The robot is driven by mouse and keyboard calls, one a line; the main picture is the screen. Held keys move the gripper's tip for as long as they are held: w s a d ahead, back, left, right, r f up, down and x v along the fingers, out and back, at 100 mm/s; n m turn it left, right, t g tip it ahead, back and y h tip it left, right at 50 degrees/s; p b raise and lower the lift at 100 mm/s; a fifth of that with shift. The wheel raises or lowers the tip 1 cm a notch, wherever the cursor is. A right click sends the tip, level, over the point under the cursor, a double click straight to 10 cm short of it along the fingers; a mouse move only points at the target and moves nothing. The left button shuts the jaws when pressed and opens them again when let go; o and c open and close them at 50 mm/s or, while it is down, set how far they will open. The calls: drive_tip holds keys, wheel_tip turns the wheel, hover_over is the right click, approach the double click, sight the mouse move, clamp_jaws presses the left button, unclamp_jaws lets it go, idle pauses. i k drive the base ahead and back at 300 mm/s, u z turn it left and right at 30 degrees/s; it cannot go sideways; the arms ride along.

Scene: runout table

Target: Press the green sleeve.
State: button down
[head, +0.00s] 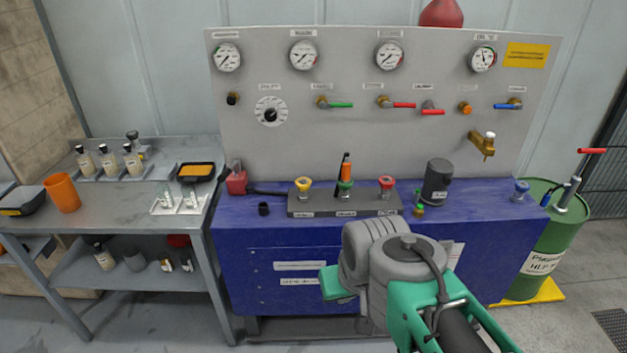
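The green sleeve (345,188) is the middle of three coloured couplings on a dark grey block (345,206) on the blue bench. A slim black plug with an orange stripe (346,165) stands upright at it. A yellow coupling (303,186) is on its left and a red coupling (386,185) on its right. My arm reaches in from the lower right, its grey wrist in front of the bench and below the block.
The grey panel (290,150) behind carries gauges and levers. A dark cylinder (437,182) and a small brass-and-green fitting (418,210) stand right of the block. A red block (236,180) and black cup (264,209) are left. A green drum (545,250) stands at right.

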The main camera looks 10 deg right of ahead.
sight(342, 186)
drive_tip(key=u, duration=0.55)
drive_tip(key=i, duration=1.2)
drive_tip(key=z, duration=0.4)
